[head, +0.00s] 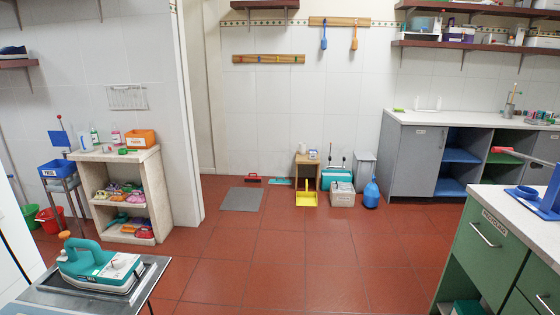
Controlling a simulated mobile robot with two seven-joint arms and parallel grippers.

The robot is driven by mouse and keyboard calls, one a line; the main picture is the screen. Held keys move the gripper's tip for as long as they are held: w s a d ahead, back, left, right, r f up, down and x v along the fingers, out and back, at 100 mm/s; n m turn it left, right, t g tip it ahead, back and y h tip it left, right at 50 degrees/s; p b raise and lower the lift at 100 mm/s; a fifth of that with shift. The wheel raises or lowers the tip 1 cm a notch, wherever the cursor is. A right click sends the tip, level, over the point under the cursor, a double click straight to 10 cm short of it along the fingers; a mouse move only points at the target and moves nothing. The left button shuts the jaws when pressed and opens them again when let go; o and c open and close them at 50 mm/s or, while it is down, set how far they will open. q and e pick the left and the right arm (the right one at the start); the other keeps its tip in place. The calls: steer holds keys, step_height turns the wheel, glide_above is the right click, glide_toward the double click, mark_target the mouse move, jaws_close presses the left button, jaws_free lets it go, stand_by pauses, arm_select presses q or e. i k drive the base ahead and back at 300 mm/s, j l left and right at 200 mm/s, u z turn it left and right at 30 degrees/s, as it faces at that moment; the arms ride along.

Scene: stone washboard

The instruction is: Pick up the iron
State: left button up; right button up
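A teal and white iron (100,266) stands at the lower left of the head view. Its teal handle arches over the body, with an orange knob at the handle's left end. It rests on a grey metal-topped stand (58,297) that runs out of the bottom of the view. Neither of my grippers shows in the head view, so nothing is seen touching the iron.
A stone shelf unit (130,170) with bottles and cloths stands behind the iron. A green drawer counter (480,255) is at the right. Grey cabinets (411,160) line the back right. The red tiled floor (270,265) between is clear.

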mark_target(92, 271)
steer(key=u, duration=1.25)
